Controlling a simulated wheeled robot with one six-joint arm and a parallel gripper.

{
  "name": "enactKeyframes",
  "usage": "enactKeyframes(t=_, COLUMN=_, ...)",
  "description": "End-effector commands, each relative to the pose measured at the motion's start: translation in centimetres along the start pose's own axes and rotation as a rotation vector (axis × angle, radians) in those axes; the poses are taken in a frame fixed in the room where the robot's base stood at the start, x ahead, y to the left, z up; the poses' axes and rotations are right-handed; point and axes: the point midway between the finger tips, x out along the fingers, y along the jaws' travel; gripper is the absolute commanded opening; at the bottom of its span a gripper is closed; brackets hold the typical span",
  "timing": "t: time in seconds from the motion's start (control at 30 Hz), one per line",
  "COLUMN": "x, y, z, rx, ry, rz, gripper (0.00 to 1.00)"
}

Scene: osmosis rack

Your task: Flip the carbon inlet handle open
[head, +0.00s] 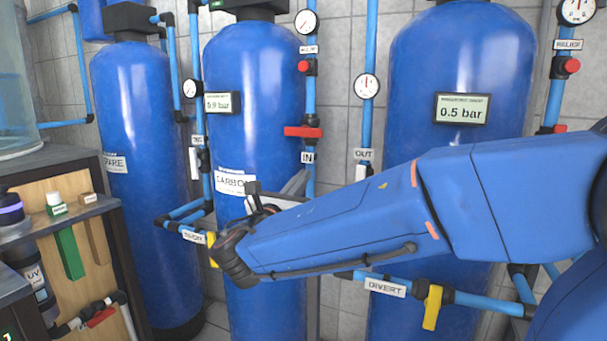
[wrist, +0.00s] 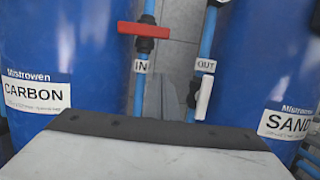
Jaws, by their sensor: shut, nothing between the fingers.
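The carbon inlet handle (head: 303,131) is a red lever on the blue vertical pipe in front of the carbon tank (head: 250,100), above the IN label. It lies horizontal, crosswise to the pipe. In the wrist view the red handle (wrist: 143,30) is at top centre, and the carbon tank (wrist: 60,55) is at left. My gripper (head: 297,183) is shut and empty, below the handle and apart from it. My own forearm and wrist partly hide the gripper in the head view.
The OUT pipe with a white handle (wrist: 204,97) stands right of the inlet pipe. The sand tank (head: 460,90) is further right. A yellow-handled divert valve (head: 432,307) is low at right.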

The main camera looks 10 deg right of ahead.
Motion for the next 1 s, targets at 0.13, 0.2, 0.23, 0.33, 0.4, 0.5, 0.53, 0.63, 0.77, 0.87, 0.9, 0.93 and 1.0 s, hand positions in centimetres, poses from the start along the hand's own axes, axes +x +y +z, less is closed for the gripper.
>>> enactKeyframes(t=0.13, x=2.1, y=-0.1, z=-0.1, rx=-0.001, ry=0.000, rz=-0.004, gripper=0.00)
enactKeyframes(t=0.2, x=3.0, y=-0.1, z=-0.1, rx=-0.001, ry=0.000, rz=-0.003, gripper=0.00)
enactKeyframes(t=0.23, x=3.4, y=-0.1, z=-0.1, rx=-0.001, ry=0.001, rz=-0.004, gripper=0.00)
enactKeyframes(t=0.33, x=4.8, y=-0.1, z=0.0, rx=-0.001, ry=0.000, rz=-0.004, gripper=0.00)
enactKeyframes(t=0.4, x=5.7, y=-0.1, z=-0.1, rx=-0.001, ry=0.001, rz=-0.003, gripper=0.00)
enactKeyframes(t=0.5, x=7.1, y=-0.1, z=-0.1, rx=-0.001, ry=0.001, rz=-0.004, gripper=0.00)
enactKeyframes(t=0.53, x=7.6, y=-0.1, z=0.0, rx=-0.001, ry=0.001, rz=-0.004, gripper=0.00)
enactKeyframes(t=0.63, x=8.6, y=-0.1, z=0.4, rx=0.001, ry=0.000, rz=-0.002, gripper=0.00)
enactKeyframes(t=0.77, x=8.9, y=-0.1, z=2.2, rx=0.003, ry=0.000, rz=-0.001, gripper=0.00)
enactKeyframes(t=0.87, x=9.1, y=0.0, z=3.1, rx=0.001, ry=0.001, rz=-0.001, gripper=0.00)
enactKeyframes(t=0.9, x=9.2, y=0.0, z=3.3, rx=0.001, ry=0.001, rz=-0.001, gripper=0.00)
enactKeyframes(t=0.93, x=9.2, y=0.0, z=3.5, rx=0.002, ry=0.001, rz=0.000, gripper=0.00)
enactKeyframes(t=1.0, x=9.3, y=0.0, z=3.7, rx=0.001, ry=0.001, rz=0.000, gripper=0.00)
